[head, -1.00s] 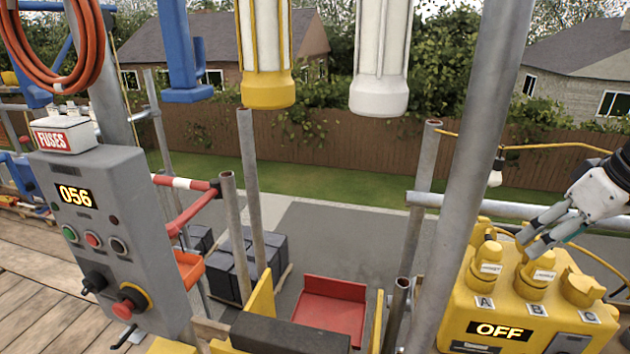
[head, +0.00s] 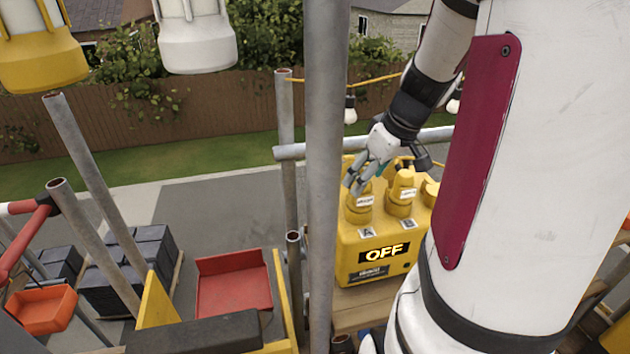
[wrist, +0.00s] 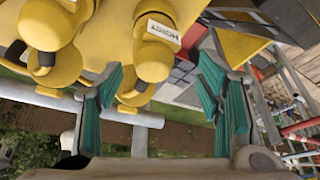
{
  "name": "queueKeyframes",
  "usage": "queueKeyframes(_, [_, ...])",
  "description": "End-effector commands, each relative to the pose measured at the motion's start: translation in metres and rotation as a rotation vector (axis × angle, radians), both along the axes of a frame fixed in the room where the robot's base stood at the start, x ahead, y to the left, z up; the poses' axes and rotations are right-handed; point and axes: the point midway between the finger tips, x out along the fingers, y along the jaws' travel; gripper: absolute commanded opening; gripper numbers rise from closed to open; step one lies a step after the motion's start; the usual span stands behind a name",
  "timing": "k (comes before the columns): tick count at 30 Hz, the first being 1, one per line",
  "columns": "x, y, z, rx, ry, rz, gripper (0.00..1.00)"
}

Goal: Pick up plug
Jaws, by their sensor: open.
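A yellow power box (head: 350,240) with an "OFF" display carries yellow plugs in its top sockets. The plug at socket A (head: 358,212) has a white label and stands upright at the left. The plug at socket B (head: 401,200) stands to its right. My gripper (head: 358,180) is open and empty, with its fingers at the top of plug A. In the wrist view, the teal-padded fingers (wrist: 163,78) stand apart, and a plug labelled "HOIST" (wrist: 150,55) shows between them, nearer the left finger. Another yellow plug (wrist: 50,30) shows at the left.
A grey scaffold pole (head: 324,200) stands just left of the box, and a horizontal pole (head: 300,152) runs behind it. A red tray (head: 233,290) and dark block stacks (head: 135,265) lie at the left. String-light bulbs (head: 350,112) hang behind.

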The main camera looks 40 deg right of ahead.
Motion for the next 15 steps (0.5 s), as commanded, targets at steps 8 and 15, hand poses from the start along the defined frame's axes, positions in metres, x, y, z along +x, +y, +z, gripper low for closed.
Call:
queueKeyframes(8, [0.011, -0.007, -0.033, 0.003, 0.004, 0.0, 0.6])
queueKeyframes(15, [0.018, -0.007, -0.047, 0.0, 0.002, -0.001, 0.6])
